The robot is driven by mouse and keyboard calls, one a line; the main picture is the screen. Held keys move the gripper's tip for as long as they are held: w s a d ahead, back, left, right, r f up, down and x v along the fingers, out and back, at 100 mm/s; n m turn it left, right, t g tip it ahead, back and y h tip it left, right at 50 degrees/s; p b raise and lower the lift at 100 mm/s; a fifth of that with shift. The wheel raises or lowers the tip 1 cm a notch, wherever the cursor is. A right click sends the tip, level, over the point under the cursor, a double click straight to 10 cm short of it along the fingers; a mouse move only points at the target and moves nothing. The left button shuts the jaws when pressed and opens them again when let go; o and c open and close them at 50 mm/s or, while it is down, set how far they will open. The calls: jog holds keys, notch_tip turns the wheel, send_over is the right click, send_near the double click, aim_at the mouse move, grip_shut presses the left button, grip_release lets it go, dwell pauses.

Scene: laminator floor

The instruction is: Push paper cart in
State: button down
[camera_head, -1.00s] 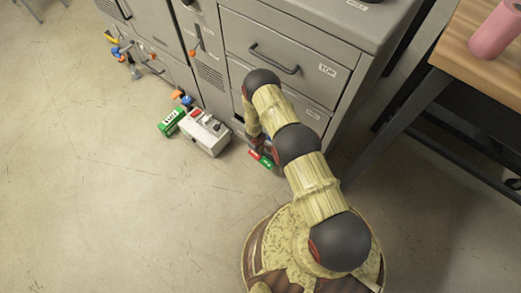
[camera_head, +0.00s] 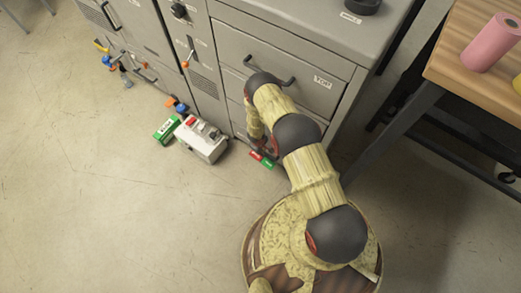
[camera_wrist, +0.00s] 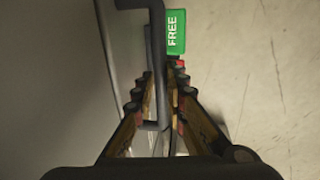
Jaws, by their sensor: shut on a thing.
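A grey cabinet (camera_head: 298,30) stands ahead of me with stacked drawer fronts. The upper drawer (camera_head: 238,52) is marked TOP and has a dark bar handle (camera_head: 290,83). My arm covers much of the front below it, so I cannot tell which part there is the paper cart or how far out it stands. In the wrist view my gripper (camera_wrist: 161,85) is shut on a dark bar handle (camera_wrist: 155,50) beside a grey front (camera_wrist: 60,70).
A green block marked FREE (camera_wrist: 176,32) lies on the floor just past my fingertips. A white box (camera_head: 202,145) and a green block (camera_head: 166,130) lie left on the floor. A wooden table (camera_head: 465,75) with a pink roll (camera_head: 490,42) stands right.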

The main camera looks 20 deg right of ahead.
jog(key=shift+w+d, duration=0.2)
jog(key=c, duration=1.8)
grip_release()
jog(key=shift+c, duration=0.2)
jog(key=shift+o, duration=0.2)
jog(key=shift+s, duration=0.1)
notch_tip(320, 180, up, 12)
jog(key=s+a, duration=0.1)
jog(key=shift+s+a, duration=0.15)
jog(key=shift+a, duration=0.25)
jog(key=shift+f, duration=0.15)
